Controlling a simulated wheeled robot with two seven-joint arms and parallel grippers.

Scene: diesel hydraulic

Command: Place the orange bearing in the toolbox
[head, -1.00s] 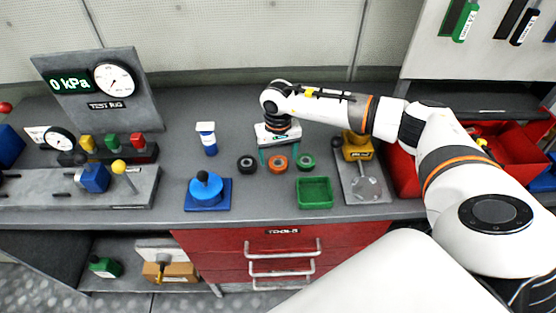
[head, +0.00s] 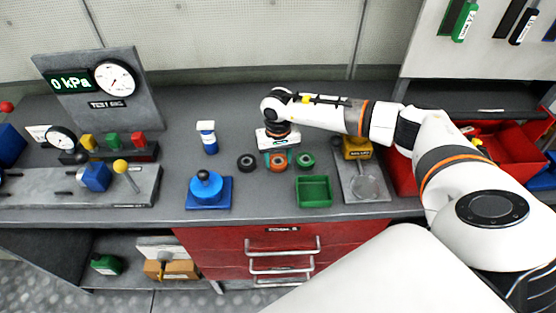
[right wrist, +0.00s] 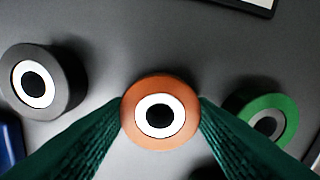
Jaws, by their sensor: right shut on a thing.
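The orange bearing (head: 278,161) sits on the grey bench top between a black bearing (head: 247,162) and a green bearing (head: 306,160). In the right wrist view the orange bearing (right wrist: 160,141) is an orange ring with a white and black centre. My right gripper (right wrist: 160,108) points down at it, with its green fingers against both sides, shut on it. The bearing appears to be still at bench height. A red open box (head: 515,151), likely the toolbox, stands at the right, partly hidden by my right arm. My left gripper is not in view.
A green tray (head: 314,191) lies in front of the bearings. A blue round part (head: 206,187) and a white-and-blue bottle (head: 207,137) stand to the left. A yellow-topped fixture (head: 357,148) stands between the bearings and the red box.

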